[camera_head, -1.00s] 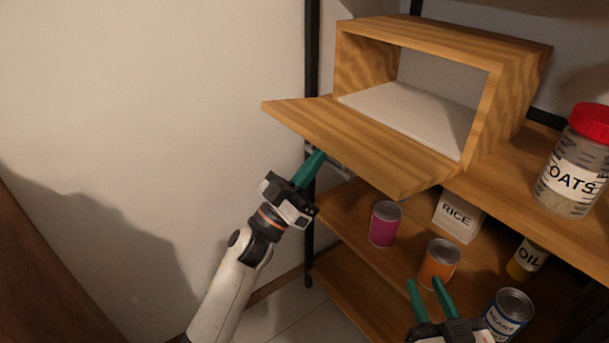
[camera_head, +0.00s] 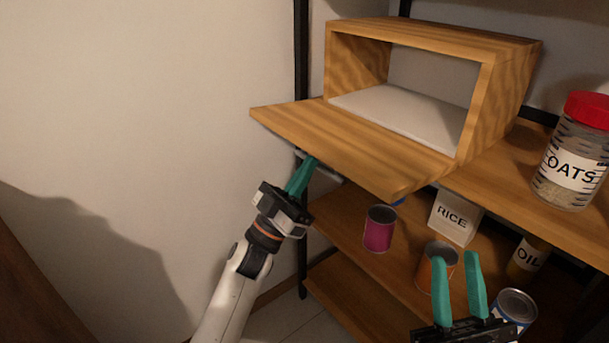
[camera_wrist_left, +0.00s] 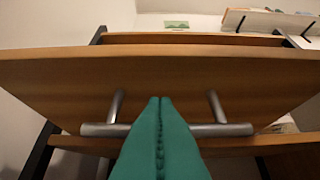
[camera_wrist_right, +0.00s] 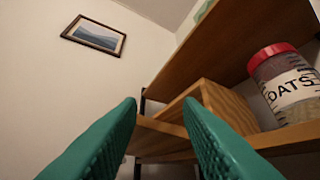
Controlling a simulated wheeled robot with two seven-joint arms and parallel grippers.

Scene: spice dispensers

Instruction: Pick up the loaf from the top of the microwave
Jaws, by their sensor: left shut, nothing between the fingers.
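I see no loaf and no microwave in these views. A wooden box (camera_head: 440,36) with an open front stands on the shelf, and its white inner floor (camera_head: 400,115) looks bare. Its flap door (camera_head: 345,145) is folded down, sticking out past the shelf edge. My left gripper (camera_head: 302,172) is shut and empty below the door's left part. In the left wrist view its fingertips (camera_wrist_left: 160,100) are close to a metal bar handle (camera_wrist_left: 222,130) under the door; contact is unclear. My right gripper (camera_head: 457,255) is open and empty in front of the lower shelf; its fingers (camera_wrist_right: 160,102) point upward.
An oats jar (camera_head: 570,165) with a red lid stands right of the box. On the lower shelf are a magenta can (camera_head: 380,230), a rice box (camera_head: 452,215), an orange can (camera_head: 430,270), an oil bottle (camera_head: 527,258) and a blue-white can (camera_head: 515,305). The wall is left.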

